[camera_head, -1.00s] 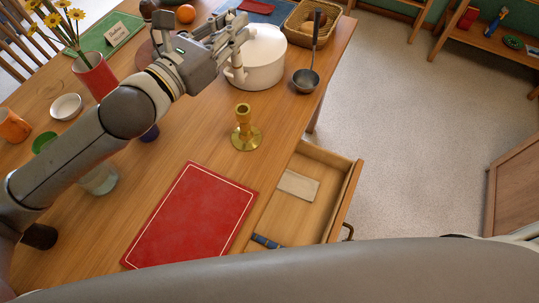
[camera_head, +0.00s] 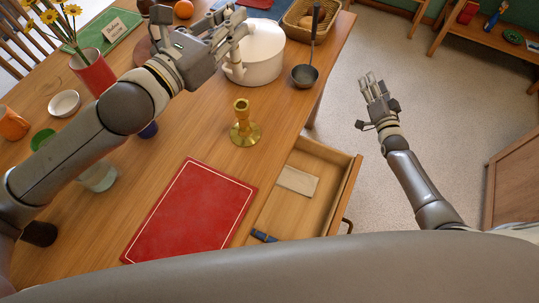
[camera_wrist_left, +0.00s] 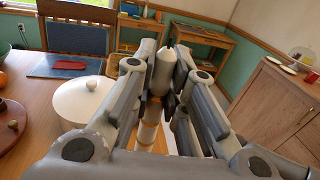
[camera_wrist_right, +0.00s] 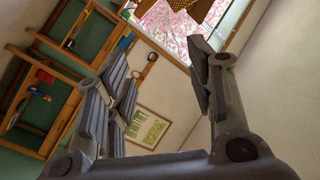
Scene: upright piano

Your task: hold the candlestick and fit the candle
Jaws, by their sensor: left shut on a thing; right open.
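The brass candlestick (camera_head: 243,130) stands upright on the wooden table, left of the open drawer, with its socket empty. My left gripper (camera_head: 226,34) is above the table beside the white pot, beyond the candlestick. It is shut on a pale candle (camera_wrist_left: 165,68), whose pointed top shows between the fingers in the left wrist view; the fingers hide much of it. My right gripper (camera_head: 373,88) is open and empty over the floor, right of the table. Nothing is between its fingers in the right wrist view (camera_wrist_right: 160,100).
A white lidded pot (camera_head: 264,58), a ladle (camera_head: 305,76) and a basket (camera_head: 294,22) stand beyond the candlestick. A red mat (camera_head: 190,212) lies at the front. An open drawer (camera_head: 327,180) juts out at the right. A red vase (camera_head: 94,70) with flowers stands at the left.

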